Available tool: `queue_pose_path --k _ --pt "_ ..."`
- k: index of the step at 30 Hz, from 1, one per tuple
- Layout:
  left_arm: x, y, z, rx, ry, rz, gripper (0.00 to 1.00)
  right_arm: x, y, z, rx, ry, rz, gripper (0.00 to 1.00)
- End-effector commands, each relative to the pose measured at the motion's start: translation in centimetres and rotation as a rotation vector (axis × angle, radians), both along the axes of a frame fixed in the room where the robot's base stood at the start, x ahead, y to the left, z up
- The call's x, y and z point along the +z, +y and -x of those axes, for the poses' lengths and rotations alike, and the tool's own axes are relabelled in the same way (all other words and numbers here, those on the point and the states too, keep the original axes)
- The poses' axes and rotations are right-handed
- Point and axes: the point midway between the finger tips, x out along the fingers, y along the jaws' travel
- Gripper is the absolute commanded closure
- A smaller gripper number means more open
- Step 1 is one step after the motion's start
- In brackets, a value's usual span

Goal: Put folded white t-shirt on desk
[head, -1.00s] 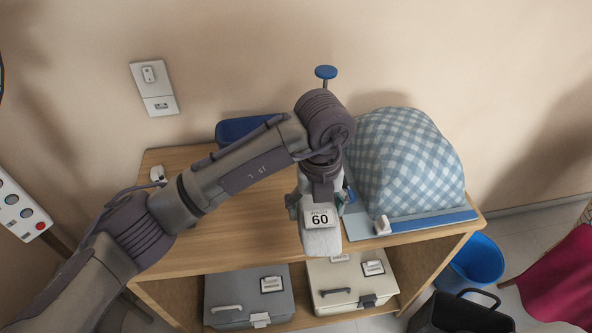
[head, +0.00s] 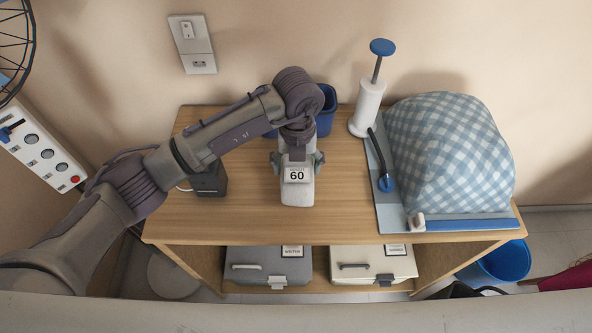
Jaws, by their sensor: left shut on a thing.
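The wooden desk (head: 235,222) stands against the wall, with a bare top at the front and middle. My left gripper (head: 298,180) points down over the middle of the desk and is shut on a small whitish bundle (head: 297,196), which looks like the folded white t-shirt. I cannot tell whether the bundle touches the desk top. My right gripper is not in view.
A blue-checked cover (head: 450,150) lies on a board (head: 388,212) at the desk's right. A white pump (head: 368,105), a blue container (head: 327,112) and a dark box (head: 210,184) stand nearby. Two lidded boxes sit on the shelf. A pale edge crosses the foreground.

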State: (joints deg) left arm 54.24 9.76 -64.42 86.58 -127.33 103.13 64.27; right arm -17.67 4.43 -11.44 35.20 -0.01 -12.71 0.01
Motion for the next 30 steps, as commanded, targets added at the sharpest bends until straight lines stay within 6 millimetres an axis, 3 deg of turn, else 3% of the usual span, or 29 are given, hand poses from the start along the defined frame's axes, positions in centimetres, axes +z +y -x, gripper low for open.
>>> queue_pose_path --k 5,12,23,24,27,30 --pt "-0.9 0.4 -0.1 -0.001 0.002 0.001 0.6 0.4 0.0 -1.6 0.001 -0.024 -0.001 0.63" --pt "-4.0 0.4 -0.1 0.0 0.003 0.001 0.6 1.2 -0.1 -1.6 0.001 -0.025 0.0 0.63" --pt "-4.7 0.4 -0.2 -0.001 -0.001 0.001 0.6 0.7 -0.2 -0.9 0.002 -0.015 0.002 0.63" --pt "-4.6 0.4 -0.2 -0.001 0.0 0.001 0.14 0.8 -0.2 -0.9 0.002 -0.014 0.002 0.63" --pt "-4.6 0.4 -0.2 -0.001 0.0 0.001 0.0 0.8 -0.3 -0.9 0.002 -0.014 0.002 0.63" --pt "-4.6 0.4 -0.2 -0.001 0.0 0.001 0.0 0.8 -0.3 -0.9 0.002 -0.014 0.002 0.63"
